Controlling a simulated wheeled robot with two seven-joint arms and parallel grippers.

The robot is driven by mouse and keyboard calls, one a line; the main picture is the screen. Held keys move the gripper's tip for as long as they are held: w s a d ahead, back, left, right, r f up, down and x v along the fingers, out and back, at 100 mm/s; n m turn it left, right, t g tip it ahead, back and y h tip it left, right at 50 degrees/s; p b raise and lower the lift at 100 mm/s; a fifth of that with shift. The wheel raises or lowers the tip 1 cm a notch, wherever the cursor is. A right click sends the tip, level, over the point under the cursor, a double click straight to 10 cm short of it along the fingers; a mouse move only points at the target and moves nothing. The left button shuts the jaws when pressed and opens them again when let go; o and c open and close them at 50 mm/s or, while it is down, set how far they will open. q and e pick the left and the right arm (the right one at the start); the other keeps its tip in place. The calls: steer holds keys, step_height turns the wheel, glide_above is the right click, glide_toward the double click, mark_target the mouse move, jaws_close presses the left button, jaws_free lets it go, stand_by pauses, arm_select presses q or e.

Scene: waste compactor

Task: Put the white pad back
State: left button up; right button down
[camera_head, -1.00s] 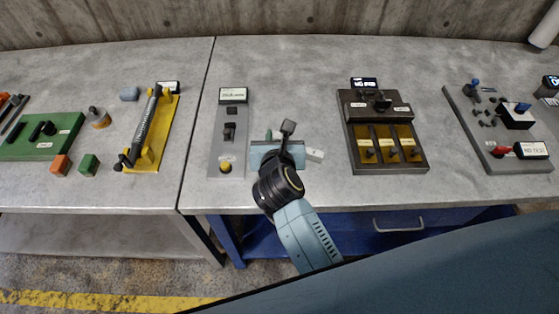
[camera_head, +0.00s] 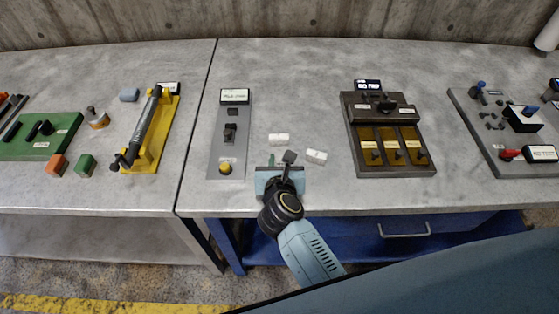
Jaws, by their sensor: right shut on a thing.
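Two small white pads lie on the grey bench in the head view: one white pad (camera_head: 279,139) just beyond my right gripper, and another white pad (camera_head: 316,156) to the right of it. My right gripper (camera_head: 277,161) is low over the front of the bench, seen from above. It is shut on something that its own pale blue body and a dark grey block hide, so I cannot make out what. Both visible pads look apart from the jaws. My left gripper is not in view.
A grey panel (camera_head: 215,155) with a switch and yellow button lies to the left. A dark unit (camera_head: 390,106) with several brown compartments stands to the right. A yellow lever fixture (camera_head: 159,143) is farther left. The bench behind the pads is clear.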

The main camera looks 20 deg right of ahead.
steer(key=c, duration=1.2)
jaws_free()
steer(key=shift+f, duration=0.1)
steer(key=shift+c, duration=0.2)
steer(key=shift+r, duration=0.3)
steer(key=p+v, duration=0.4)
steer(key=v, duration=0.6)
steer(key=shift+s+a, duration=0.1)
steer(key=shift+s, duration=0.3)
steer(key=shift+s+a+r, duration=0.15)
steer(key=shift+s+r, duration=0.15)
steer(key=shift+s, duration=0.2)
